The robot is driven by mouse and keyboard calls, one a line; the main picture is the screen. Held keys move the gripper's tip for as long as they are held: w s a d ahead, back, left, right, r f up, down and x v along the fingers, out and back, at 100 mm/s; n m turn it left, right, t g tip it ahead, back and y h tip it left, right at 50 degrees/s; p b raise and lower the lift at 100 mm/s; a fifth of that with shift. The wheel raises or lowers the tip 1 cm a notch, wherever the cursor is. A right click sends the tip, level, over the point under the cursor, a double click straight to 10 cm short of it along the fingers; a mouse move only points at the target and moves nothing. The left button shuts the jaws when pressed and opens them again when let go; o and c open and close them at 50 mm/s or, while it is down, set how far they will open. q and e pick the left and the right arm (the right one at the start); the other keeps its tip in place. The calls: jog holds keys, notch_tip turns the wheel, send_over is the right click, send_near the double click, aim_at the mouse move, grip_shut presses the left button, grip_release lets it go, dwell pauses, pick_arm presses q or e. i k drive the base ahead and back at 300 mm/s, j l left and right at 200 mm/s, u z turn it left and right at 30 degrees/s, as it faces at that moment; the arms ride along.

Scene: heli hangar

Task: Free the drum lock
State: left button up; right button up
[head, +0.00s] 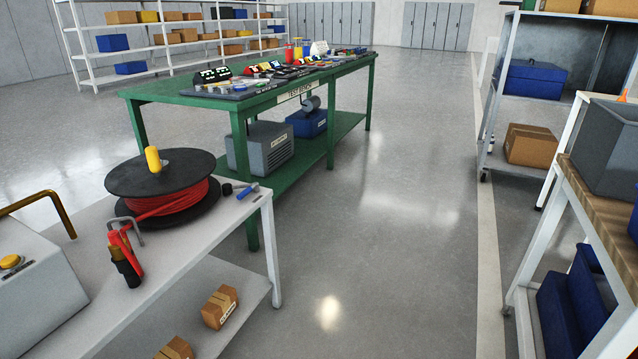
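A cable drum (160,172) with black flanges and red cable wound on it lies flat on the near white table (215,230) at the left. A yellow upright knob (153,159) stands on its top flange. A small blue handle-like part (247,191) and a black knob (227,189) sit at its right side; I cannot tell which part is the lock. Red cable ends with dark plugs (126,262) rest by a grey bracket (127,222) in front of the drum. Neither of my grippers is in view.
A grey box (50,290) with a yellow button stands at the near left. A brass-coloured bent bar (45,200) rises behind it. Boxes lie on the lower shelf. A green test bench (215,105) stands beyond, shelving (510,60) at the right. The middle floor is clear.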

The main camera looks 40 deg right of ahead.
aim_at(248, 193)
jog(key=z, duration=1)
